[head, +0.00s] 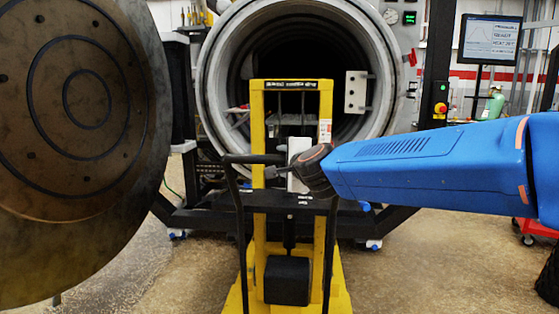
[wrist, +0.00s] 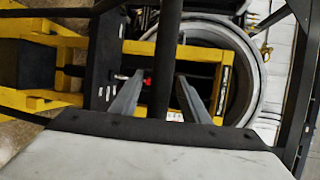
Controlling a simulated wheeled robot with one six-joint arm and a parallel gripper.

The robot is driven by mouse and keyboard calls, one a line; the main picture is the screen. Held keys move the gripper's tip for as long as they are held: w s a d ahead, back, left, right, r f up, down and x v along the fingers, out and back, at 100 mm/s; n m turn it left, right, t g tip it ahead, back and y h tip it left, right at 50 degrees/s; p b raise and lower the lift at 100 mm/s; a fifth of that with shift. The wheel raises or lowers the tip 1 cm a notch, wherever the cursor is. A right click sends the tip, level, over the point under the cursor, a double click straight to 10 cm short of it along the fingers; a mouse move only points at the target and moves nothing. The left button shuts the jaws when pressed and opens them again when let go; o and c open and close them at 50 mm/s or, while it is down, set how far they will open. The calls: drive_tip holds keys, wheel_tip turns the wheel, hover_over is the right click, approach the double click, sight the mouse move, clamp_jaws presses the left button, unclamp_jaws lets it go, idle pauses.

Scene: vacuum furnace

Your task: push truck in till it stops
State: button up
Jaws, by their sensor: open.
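The yellow lift truck (head: 257,130) stands upright in front of the open round furnace (head: 215,80), with its mast before the dark chamber mouth. Its black handle frame (head: 238,205) faces me. My gripper (head: 272,172) is at the top of the handle, reaching in from the right. In the wrist view, the two grey fingers (wrist: 158,100) are open, with a black handle bar (wrist: 166,60) showing between them. I cannot tell whether they touch it. The truck's yellow frame (wrist: 190,50) and the furnace ring (wrist: 250,75) lie beyond. The truck's far end is hidden behind its mast.
The big round furnace door (head: 110,190) swings open at the left, close to the truck. A black stand (head: 395,218) carries the furnace. A monitor (head: 490,40) and a red cart (head: 535,230) are at the right. Bare floor (head: 430,270) lies right of the truck.

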drive_tip(key=shift+x, duration=1.75)
clamp_jaws()
